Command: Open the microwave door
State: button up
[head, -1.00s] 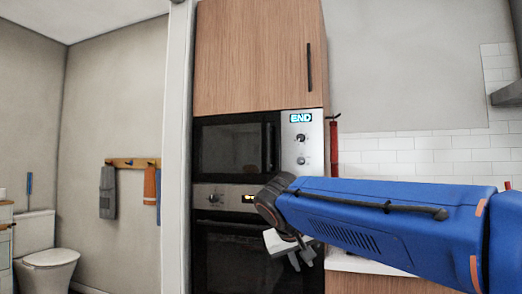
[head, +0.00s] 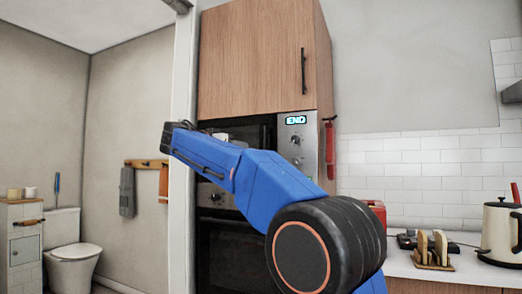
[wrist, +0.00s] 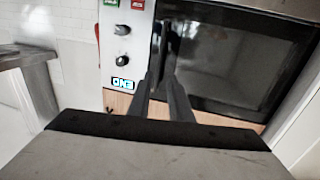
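The microwave (head: 297,150) is built into the tall cabinet, and its lit END panel shows. My arm hides most of its door in the head view. In the wrist view the picture is turned over, and the dark glass door (wrist: 230,60) looks closed. The door's dark handle (wrist: 172,38) is a bar between the glass and the control panel. My gripper (wrist: 163,76) has its two dark fingers pointing at the handle, close to it. Whether they touch or grip it I cannot tell. In the head view the fingers are hidden behind my arm.
A wooden cupboard (head: 255,62) is above the microwave and an oven (head: 225,255) below. A red extinguisher (head: 329,150) hangs at the cabinet's right side. The counter at right holds a toast rack (head: 432,250) and a kettle (head: 499,232).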

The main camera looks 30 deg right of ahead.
jog(key=x, duration=1.7)
jog(key=shift+d, duration=0.15)
grip_shut()
